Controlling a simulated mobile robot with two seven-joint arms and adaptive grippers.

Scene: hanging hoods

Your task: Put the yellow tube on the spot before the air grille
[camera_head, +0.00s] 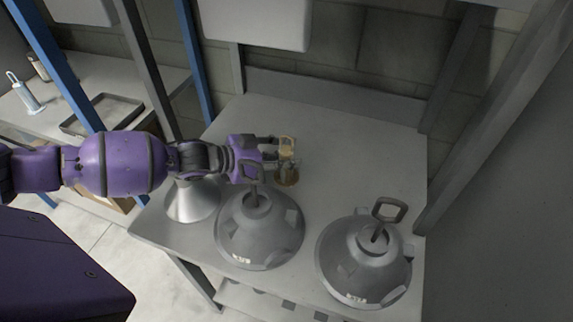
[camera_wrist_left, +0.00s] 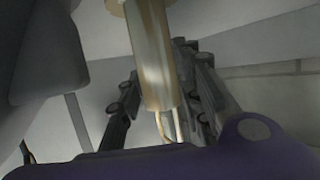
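The yellow tube (camera_head: 288,174) is a slim, dull gold upright piece with a loop at its top and a wider round foot. It is at the far side of the grey table, behind the grey domes. My left gripper (camera_head: 276,153) reaches it from the left. In the left wrist view the tube (camera_wrist_left: 152,58) lies between the fingers of my left gripper (camera_wrist_left: 160,80), which appear to press on both sides. I cannot tell whether its foot touches the table. My right gripper is not in view. I cannot make out an air grille or a marked spot.
Two grey domes with upright loop handles, one in the middle (camera_head: 262,238) and one at the right (camera_head: 362,272), stand at the table's (camera_head: 345,135) front. A shiny cone (camera_head: 192,203) is under my left arm. The back right of the table is clear. Posts flank the table.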

